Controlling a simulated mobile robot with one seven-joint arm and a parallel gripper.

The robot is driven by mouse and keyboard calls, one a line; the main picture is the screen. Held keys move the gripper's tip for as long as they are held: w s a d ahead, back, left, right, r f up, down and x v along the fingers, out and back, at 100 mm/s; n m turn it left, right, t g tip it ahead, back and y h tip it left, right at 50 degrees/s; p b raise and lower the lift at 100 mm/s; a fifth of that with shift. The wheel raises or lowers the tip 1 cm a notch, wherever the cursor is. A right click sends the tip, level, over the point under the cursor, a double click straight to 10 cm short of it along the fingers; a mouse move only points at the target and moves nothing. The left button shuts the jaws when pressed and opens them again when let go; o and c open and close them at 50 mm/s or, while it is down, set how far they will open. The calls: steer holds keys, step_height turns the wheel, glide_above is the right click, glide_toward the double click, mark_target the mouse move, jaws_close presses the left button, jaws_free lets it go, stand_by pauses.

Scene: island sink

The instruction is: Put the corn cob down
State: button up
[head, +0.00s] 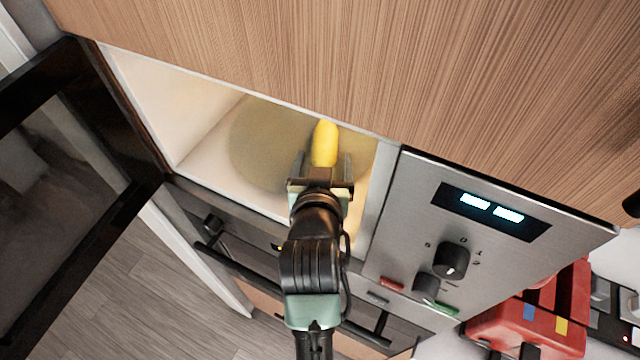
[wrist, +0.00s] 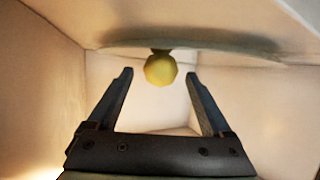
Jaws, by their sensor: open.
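The yellow corn cob (head: 325,143) is inside the open microwave, over the round turntable plate (head: 262,140). In the wrist view the cob (wrist: 161,70) shows end-on, against the plate (wrist: 225,52), and seems to touch it. My gripper (head: 323,162) reaches in through the microwave opening. Its two fingers are spread, one on each side of the cob's near end. In the wrist view there is a clear gap between the cob and each finger of the gripper (wrist: 159,73).
The dark microwave door (head: 70,170) stands open at the left. The control panel (head: 480,235) with knobs is right of the opening. A wood cabinet front (head: 300,50) lies above it in the picture. A red appliance (head: 535,320) stands at the lower right.

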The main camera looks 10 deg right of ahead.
steer(key=b+v, duration=0.2)
steer(key=v, duration=0.7)
steer(key=shift+r, duration=0.1)
stand_by(0.3)
